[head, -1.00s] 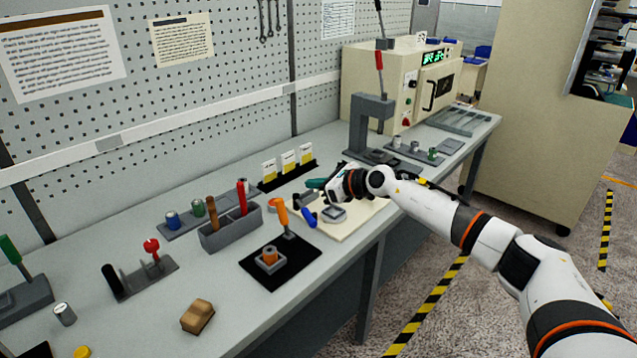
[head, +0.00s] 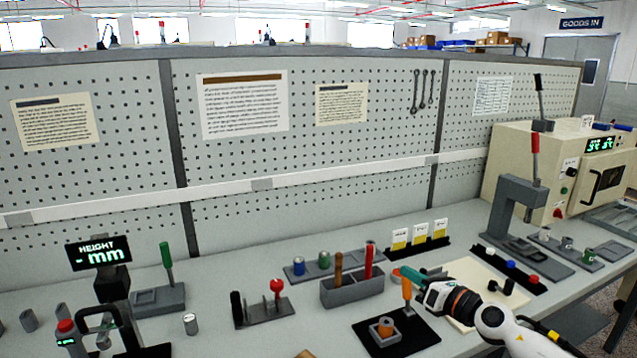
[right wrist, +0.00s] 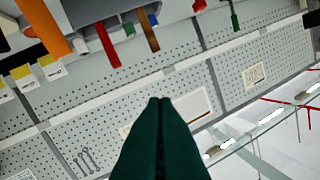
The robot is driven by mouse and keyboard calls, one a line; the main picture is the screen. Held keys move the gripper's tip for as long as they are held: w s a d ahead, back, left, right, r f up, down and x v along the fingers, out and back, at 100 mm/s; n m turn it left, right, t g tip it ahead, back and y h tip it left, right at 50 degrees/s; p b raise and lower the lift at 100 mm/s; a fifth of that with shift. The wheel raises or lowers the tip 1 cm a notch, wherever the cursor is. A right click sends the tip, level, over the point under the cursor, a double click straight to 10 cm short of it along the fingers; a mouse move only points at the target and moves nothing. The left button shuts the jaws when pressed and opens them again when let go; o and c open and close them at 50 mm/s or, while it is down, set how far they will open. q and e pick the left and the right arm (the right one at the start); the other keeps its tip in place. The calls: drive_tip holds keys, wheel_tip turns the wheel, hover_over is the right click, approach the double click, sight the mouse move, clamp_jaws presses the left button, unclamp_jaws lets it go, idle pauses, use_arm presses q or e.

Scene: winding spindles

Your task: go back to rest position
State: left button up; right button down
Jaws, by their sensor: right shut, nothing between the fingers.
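My right gripper (head: 404,274) reaches in from the lower right in the head view, above the bench near the orange-handled tool (head: 407,291) on the black mat (head: 419,340). Its green fingers are together with nothing between them. In the right wrist view the green fingers (right wrist: 160,108) are closed and point toward the pegboard. My left gripper is not in view.
A grey holder (head: 352,291) with brown and red handles stands left of my right gripper. A press (head: 515,215) and a beige oven (head: 560,175) stand at the right. A height gauge (head: 100,255) stands at the left. Pegboard (head: 300,150) closes off the back.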

drive_tip(key=s+a+f+m+t, duration=0.1)
drive_tip(key=s+a+m+t, duration=0.25)
drive_tip(key=m, duration=0.25)
drive_tip(key=s+f+m+g+h, duration=0.3)
drive_tip(key=s+f+m+g, duration=0.3)
drive_tip(key=s+m, duration=0.55)
drive_tip(key=s+d+f+m+g+h, duration=0.1)
drive_tip(key=s+f+m+g+h, duration=0.25)
drive_tip(key=s+f+m, duration=0.85)
drive_tip(key=s+f+m+g+h, duration=0.25)
drive_tip(key=s+m+g, duration=0.35)
drive_tip(key=s, duration=1)
wheel_tip(320, 180, down, 27)
drive_tip(key=s, duration=0.1)
drive_tip(key=s+d+f+g, duration=0.1)
drive_tip(key=s+d+f, duration=0.2)
drive_tip(key=s+f, duration=1.1)
drive_tip(key=shift+s+d+f+g, duration=0.2)
drive_tip(key=shift+s+g, duration=0.1)
drive_tip(key=shift+s, duration=0.8)
